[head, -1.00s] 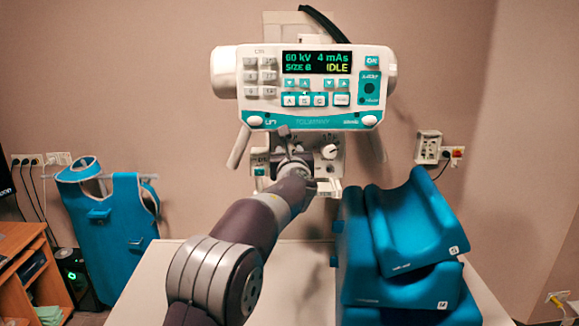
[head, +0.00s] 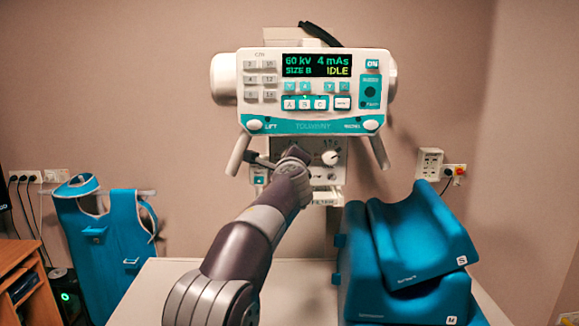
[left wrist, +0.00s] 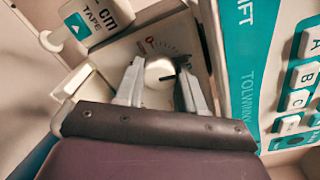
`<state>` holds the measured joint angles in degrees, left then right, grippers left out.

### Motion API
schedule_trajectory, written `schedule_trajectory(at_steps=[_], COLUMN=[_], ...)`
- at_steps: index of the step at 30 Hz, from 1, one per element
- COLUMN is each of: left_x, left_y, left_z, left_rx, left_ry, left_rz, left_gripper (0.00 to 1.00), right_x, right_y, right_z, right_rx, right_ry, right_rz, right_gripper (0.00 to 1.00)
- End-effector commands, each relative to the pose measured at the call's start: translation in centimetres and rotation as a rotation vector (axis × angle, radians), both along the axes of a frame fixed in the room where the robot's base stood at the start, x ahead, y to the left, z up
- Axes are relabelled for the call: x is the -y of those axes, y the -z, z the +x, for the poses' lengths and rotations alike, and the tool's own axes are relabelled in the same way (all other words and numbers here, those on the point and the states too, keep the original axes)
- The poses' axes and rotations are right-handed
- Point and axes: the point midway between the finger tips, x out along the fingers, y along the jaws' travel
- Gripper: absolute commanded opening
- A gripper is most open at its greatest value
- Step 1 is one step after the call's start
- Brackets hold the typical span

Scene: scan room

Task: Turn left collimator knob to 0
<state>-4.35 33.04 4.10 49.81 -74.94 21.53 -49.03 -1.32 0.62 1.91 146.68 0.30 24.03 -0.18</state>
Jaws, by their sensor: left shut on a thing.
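The left collimator knob (left wrist: 158,74) is white and round, with a dark pointer line at its right side, toward the right finger. Behind it a printed scale fans out, with a red mark like a 0 (left wrist: 149,42) at its upper left end. The pointer is away from that mark. My left gripper (left wrist: 154,88) has one finger on each side of the knob and is shut on it. In the head view my left gripper (head: 294,155) reaches the collimator panel (head: 322,182) and hides the left knob. The right knob (head: 330,157) shows beside it. My right gripper is not in view.
The control head (head: 310,92) with its lit display hangs just above the collimator, with handles (head: 238,150) at both sides. Blue positioning cushions (head: 410,260) stand on the table at the right.

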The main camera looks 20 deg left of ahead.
Motion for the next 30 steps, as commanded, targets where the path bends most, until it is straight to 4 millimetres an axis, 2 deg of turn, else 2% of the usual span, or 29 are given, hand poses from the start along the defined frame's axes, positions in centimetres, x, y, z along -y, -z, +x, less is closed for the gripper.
schedule_trajectory(at_steps=[30], left_x=[-0.2], left_y=[0.7], left_z=[0.0], left_rx=[0.263], left_ry=[-0.005], left_rz=[-0.926], left_gripper=[0.08], right_x=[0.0], right_y=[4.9], right_z=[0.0], right_rx=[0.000], right_ry=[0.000], right_rz=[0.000], right_gripper=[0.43])
